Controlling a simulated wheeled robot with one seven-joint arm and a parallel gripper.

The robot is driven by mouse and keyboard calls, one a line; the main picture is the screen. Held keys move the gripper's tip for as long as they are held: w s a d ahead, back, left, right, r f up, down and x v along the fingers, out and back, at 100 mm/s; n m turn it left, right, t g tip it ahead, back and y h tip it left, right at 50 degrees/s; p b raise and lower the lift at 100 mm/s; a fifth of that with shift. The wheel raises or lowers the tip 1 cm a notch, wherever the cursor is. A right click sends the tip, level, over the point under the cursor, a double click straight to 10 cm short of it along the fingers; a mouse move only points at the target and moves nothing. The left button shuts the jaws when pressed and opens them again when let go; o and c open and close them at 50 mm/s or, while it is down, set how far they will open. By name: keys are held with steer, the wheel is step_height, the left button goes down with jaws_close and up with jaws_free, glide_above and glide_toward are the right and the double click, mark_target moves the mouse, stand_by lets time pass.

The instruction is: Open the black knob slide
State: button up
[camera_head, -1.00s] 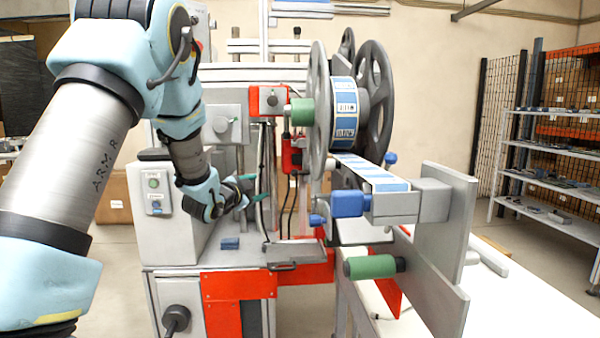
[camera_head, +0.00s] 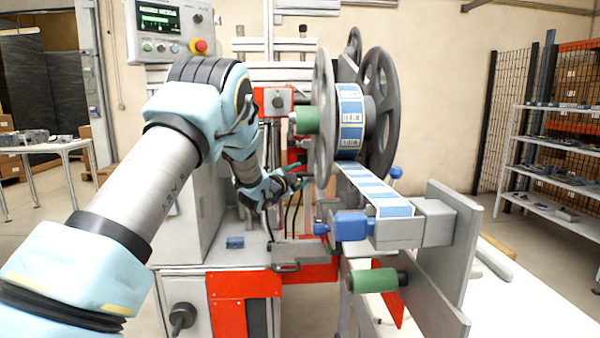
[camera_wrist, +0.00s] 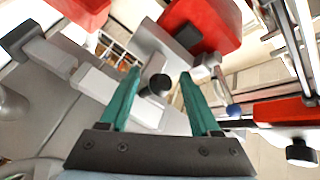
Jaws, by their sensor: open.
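My gripper (camera_wrist: 159,74) is open, with two teal fingers reaching forward in the wrist view. A round black knob (camera_wrist: 158,86) lies between the fingers in that view, near their tips, in front of a grey metal part. I see no finger touching it, and its depth between the fingers is hard to judge. In the head view my gripper (camera_head: 299,174) is at the machine, left of the reel and below the red block (camera_head: 275,101). The black knob between my fingers cannot be made out in the head view.
The tape reel (camera_head: 349,120) with grey flanges stands right of my gripper. A blue clamp (camera_head: 349,227) and a green roller (camera_head: 374,281) are at front right. Another black knob (camera_head: 182,317) is on the lower cabinet. A red part (camera_wrist: 203,22) is above the knob.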

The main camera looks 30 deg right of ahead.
steer(key=shift+d, duration=0.15)
steer(key=shift+c, duration=0.2)
jaws_close()
stand_by(1.2)
